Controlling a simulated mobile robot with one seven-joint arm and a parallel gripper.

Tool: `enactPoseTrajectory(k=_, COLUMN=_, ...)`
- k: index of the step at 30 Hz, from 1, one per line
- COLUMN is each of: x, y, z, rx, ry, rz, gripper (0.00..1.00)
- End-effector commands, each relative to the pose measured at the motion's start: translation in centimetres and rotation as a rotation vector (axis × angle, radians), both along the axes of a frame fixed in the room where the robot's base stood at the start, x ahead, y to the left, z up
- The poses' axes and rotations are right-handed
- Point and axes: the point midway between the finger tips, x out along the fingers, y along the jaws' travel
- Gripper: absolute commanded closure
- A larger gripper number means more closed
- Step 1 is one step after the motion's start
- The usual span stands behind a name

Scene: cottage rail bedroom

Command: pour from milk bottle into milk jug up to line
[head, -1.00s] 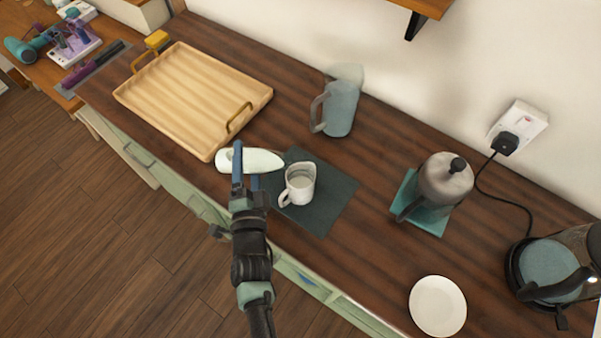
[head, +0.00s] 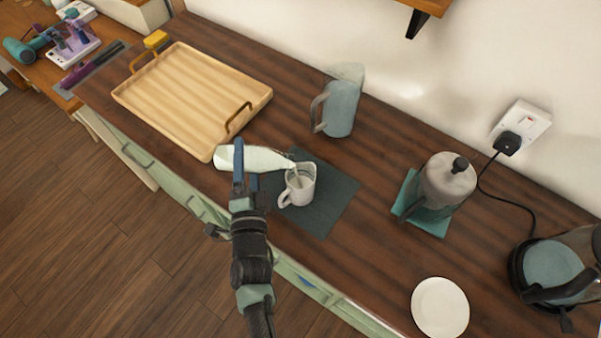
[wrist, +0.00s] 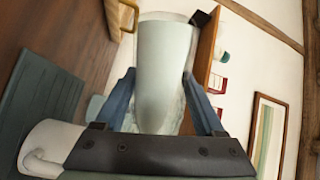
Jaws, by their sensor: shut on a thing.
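The milk bottle (head: 262,159) is white and lies tilted nearly on its side, its mouth to the right above the milk jug. My gripper (head: 245,172) is shut on it; in the wrist view the bottle (wrist: 165,75) sits between the two blue fingers. A thin pale stream shows at the mouth, going down into the jug. The milk jug (head: 301,188) is small and white, upright on a dark mat (head: 335,200). It shows partly at lower left in the wrist view (wrist: 45,150). The fill line and milk level are too small to make out.
A wooden tray (head: 190,88) lies left of the mat. A glass pitcher (head: 341,108) stands behind. A metal press pot (head: 447,182) on a teal mat, a white plate (head: 439,307) and a kettle (head: 560,270) are to the right.

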Motion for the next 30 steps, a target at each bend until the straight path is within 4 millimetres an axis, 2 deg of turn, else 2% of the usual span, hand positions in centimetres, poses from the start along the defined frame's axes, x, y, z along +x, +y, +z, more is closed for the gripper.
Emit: enactPoseTrajectory(k=30, x=0.01, y=-0.22, z=0.60, rx=0.042, ry=-0.015, rz=-0.001, gripper=1.00)
